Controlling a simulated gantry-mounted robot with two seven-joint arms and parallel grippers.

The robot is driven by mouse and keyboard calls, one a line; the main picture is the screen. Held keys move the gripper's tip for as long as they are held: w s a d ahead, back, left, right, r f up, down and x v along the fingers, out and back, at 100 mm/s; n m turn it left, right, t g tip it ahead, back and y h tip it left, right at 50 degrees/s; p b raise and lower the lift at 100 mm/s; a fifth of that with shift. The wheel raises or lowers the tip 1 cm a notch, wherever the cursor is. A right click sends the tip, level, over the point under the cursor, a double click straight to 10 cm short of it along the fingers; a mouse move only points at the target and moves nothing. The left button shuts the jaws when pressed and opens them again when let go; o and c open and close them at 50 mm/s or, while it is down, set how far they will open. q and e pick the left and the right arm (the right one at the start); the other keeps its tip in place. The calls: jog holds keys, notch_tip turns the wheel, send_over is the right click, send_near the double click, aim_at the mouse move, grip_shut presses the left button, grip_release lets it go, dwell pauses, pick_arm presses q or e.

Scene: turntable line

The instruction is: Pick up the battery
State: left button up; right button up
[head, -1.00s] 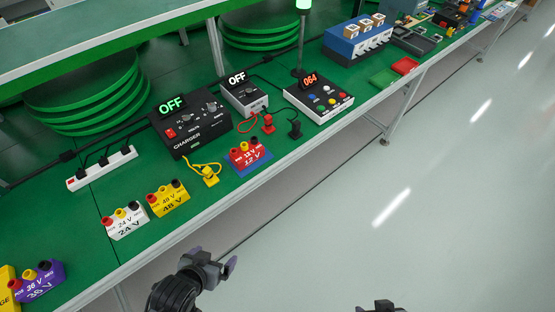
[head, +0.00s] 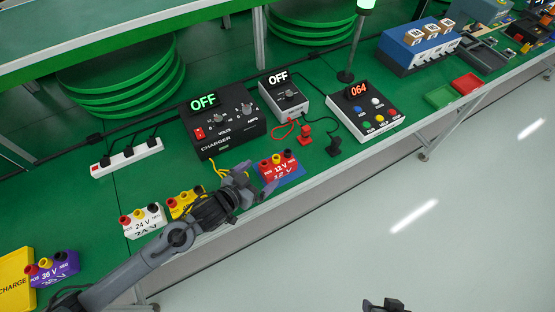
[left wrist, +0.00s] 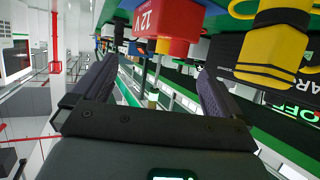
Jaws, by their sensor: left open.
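Several batteries stand along the front of the green table: red 12 V (head: 279,168) on a blue base, white 24 V (head: 143,222), yellow 48 V (head: 184,203) and purple 36 V (head: 55,268). My left gripper (head: 244,180) is open and empty, just left of the red battery, and my arm partly covers the yellow one. In the left wrist view the red battery (left wrist: 172,20) appears upside down beyond the spread fingers (left wrist: 155,80).
A black charger (head: 222,130) reading OFF, a grey meter box (head: 284,98) and a button panel (head: 365,110) stand behind. Red (head: 305,134) and black (head: 334,146) plugs lie on cables. A power strip (head: 126,158) lies left. A yellow CHARGE pad (head: 15,280) is far left.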

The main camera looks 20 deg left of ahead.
aim_at(278, 161)
pick_arm(q)
jog(key=shift+x, duration=1.15)
jog(key=shift+b+x, duration=0.4)
jog(key=shift+x, duration=0.35)
jog(key=shift+d+b+x, duration=0.1)
jog(key=shift+b+x, duration=0.3)
jog(key=shift+x, duration=0.85)
jog(key=shift+d+b+x, duration=0.15)
jog(key=shift+b+x, duration=0.2)
jog(key=shift+x, duration=0.9)
jog(key=shift+r, duration=0.15)
pick_arm(e)
jog(key=f, duration=0.2)
jog(key=shift+s+d+f, duration=0.1)
jog(key=shift+s+f, duration=0.1)
jog(key=shift+f, duration=0.15)
pick_arm(q)
jog(key=shift+c, duration=0.2)
jog(key=shift+r, duration=0.1)
jog(key=c, duration=1.8)
jog(key=shift+r, duration=0.15)
pick_arm(e)
jog(key=shift+r, duration=0.1)
